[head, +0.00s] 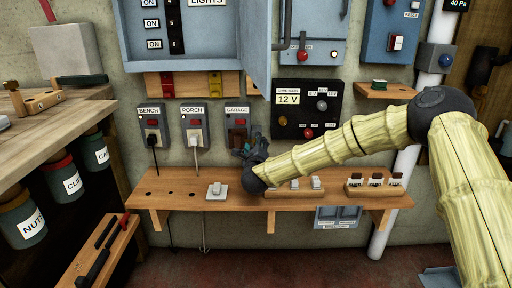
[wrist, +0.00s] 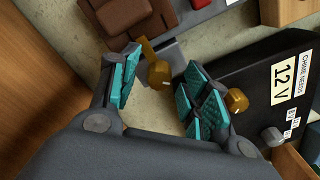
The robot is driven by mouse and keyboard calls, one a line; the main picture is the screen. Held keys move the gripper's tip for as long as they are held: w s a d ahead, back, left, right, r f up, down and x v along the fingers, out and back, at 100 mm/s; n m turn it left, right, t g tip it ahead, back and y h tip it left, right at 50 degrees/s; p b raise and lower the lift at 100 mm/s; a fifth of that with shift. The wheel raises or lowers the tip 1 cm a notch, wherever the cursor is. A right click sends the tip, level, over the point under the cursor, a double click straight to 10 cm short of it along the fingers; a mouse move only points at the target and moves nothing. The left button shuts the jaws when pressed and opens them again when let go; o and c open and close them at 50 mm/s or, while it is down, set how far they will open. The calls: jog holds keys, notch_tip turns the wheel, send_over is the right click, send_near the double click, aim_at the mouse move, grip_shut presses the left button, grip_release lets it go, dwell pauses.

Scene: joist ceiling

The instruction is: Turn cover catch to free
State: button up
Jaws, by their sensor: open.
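The GARAGE box (head: 238,112) on the wall has a brown cover, which also shows at the top of the wrist view (wrist: 128,14). A brass catch (wrist: 158,74) with a flat tab sits just beyond the cover's edge in the wrist view. My gripper (wrist: 162,80) is open, with its teal-padded fingers on either side of the catch; I cannot tell whether either pad touches it. In the head view my gripper (head: 250,148) is in front of the lower part of the GARAGE box and hides the catch.
The black 12 V panel (head: 308,110) is close on the right; its brass knob (wrist: 237,101) lies beside my right finger. A wooden shelf (head: 180,188) with a switch (head: 217,190) runs below. BENCH (head: 152,124) and PORCH boxes (head: 194,124) stand to the left.

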jog(key=c, duration=1)
jog(key=shift+c, duration=0.2)
jog(key=shift+r+n+p, duration=0.1)
jog(key=shift+n+p, duration=0.2)
jog(key=shift+f+n+p, duration=0.2)
jog(key=shift+n+p, duration=2.3)
jog(key=shift+n, duration=1.3)
jog(key=shift+f+n+p, duration=0.15)
jog(key=shift+n+p, duration=2.3)
jog(key=shift+n, duration=1.35)
